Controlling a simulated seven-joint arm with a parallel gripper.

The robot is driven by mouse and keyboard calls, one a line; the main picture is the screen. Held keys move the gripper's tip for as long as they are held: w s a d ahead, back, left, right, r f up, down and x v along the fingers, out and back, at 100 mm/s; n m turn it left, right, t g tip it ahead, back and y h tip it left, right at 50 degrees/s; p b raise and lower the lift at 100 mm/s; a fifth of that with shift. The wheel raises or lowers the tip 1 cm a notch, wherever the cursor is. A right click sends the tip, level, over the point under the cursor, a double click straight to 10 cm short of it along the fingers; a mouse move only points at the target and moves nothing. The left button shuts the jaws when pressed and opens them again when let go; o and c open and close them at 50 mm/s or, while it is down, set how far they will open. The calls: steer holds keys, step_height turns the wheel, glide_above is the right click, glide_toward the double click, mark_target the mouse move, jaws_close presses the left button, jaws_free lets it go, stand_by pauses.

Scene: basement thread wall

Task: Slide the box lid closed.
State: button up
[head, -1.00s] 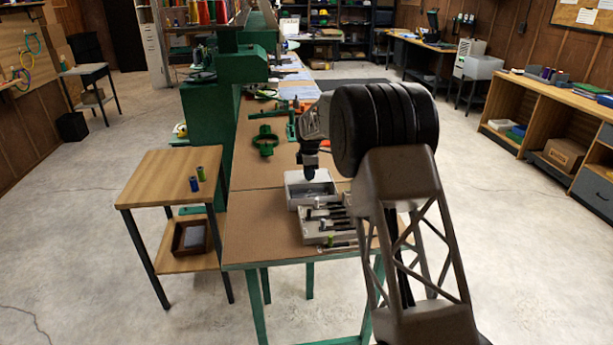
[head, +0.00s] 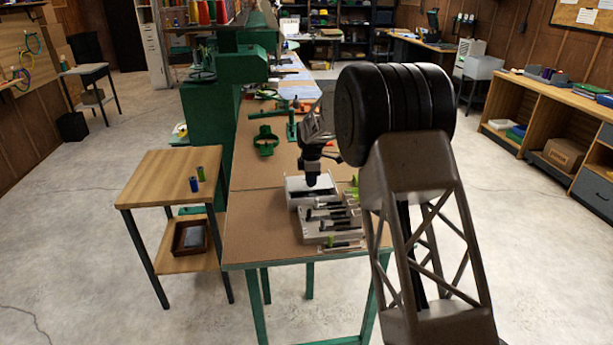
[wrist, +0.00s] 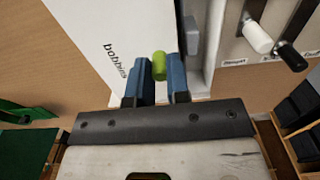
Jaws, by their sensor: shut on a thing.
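The white box (head: 289,196) sits on the workbench, and part of its inside looks dark. In the wrist view a white panel of it (wrist: 95,40) is lettered "bobbins". I cannot tell for sure which part of that panel is lid. My gripper (wrist: 159,78) is at the box, with its two blue fingers shut on a small green knob (wrist: 158,65). Whether the knob is fixed to the lid is hidden. In the head view my gripper (head: 312,180) points down over the box, its fingers too small to make out.
A light tray of tools (head: 313,236) stands right in front of the box. A green clamp-like part (head: 266,142) lies farther back on the bench (head: 250,225). The bench's front left is clear.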

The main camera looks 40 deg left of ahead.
steer(key=shift+s+d, duration=1.55)
steer(key=shift+s, duration=0.05)
steer(key=o, duration=0.8)
steer(key=shift+r, duration=0.1)
steer(key=shift+r, duration=2.9)
steer(key=shift+r, duration=0.1)
steer(key=shift+r, duration=1.9)
